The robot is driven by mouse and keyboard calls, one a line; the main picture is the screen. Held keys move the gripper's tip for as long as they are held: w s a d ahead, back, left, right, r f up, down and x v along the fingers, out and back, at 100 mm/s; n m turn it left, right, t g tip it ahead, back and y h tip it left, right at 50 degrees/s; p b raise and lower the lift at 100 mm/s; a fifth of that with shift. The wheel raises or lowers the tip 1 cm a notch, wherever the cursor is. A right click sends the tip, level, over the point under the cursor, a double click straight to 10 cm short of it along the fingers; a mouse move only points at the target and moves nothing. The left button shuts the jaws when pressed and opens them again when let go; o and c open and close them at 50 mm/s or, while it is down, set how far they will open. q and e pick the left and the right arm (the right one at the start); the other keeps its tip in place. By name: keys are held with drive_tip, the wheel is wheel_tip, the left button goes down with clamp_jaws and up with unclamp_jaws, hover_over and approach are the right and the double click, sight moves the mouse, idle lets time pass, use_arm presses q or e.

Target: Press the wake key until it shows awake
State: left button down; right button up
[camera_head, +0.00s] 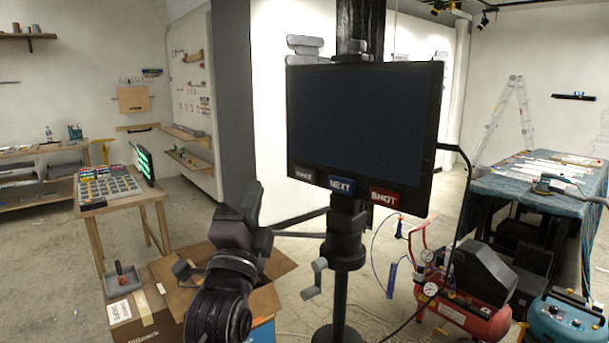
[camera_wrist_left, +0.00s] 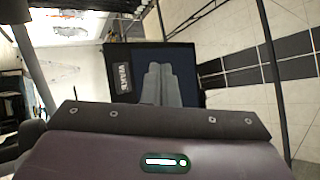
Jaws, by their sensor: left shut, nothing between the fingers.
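A dark monitor (camera_head: 365,110) on a black stand faces me, its screen blank. Along its lower edge are a dark grey wake key (camera_head: 304,174), a blue NEXT key (camera_head: 342,186) and a red key (camera_head: 385,197). In the left wrist view the wake key (camera_wrist_left: 122,72) reads WAKE, left of my fingers. My left gripper (camera_head: 253,197) is left of and below the wake key, apart from it. Its closed fingers (camera_wrist_left: 163,84) overlap the dark screen in the wrist view, holding nothing. My right gripper is not in view.
An open cardboard box (camera_head: 283,262) lies low behind my left arm. A red compressor (camera_head: 465,315) and a cloth-covered table (camera_head: 540,185) stand at right. A wooden table with a keypad-like tray (camera_head: 108,187) stands at left.

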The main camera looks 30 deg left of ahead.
use_arm(q)
drive_tip(key=p, duration=0.2)
approach(300, 168)
drive_tip(key=x, duration=0.5)
drive_tip(key=shift+s+a+r, duration=0.3)
drive_tip(key=shift+s+r, duration=0.05)
drive_tip(key=shift+w, duration=0.1)
idle(1.3)
drive_tip(key=shift+w+d, duration=0.1)
drive_tip(key=shift+w, duration=0.25)
drive_tip(key=shift+w+d, duration=0.1)
drive_tip(key=shift+w, duration=0.3)
idle(0.7)
drive_tip(key=shift+s, duration=0.1)
drive_tip(key=shift+s+a, duration=0.2)
drive_tip(key=shift+s, duration=0.55)
